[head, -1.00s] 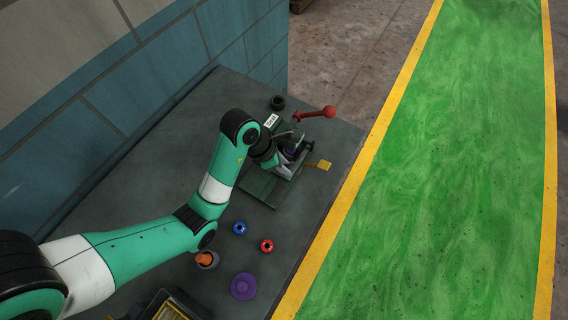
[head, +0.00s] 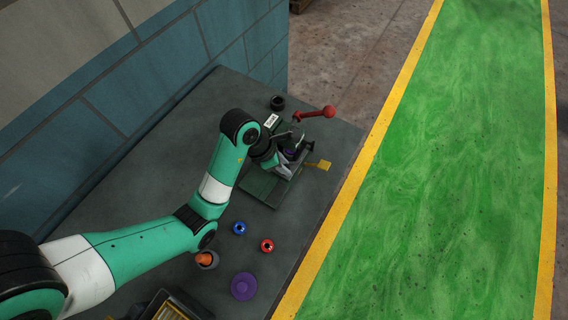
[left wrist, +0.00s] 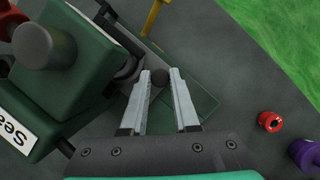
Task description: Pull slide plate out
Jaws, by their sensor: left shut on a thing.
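The press-like fixture, with a dark green body and a white label (head: 271,121), stands on the bench. In the left wrist view its green housing (left wrist: 62,85) fills the left side. I take the knob to be the slide plate's handle; the plate itself is hard to make out. A flat dark green plate (head: 257,187) lies at the fixture's front. In the head view my left gripper (head: 288,165) partly hides the fixture.
Bare bench (head: 150,180) lies left.

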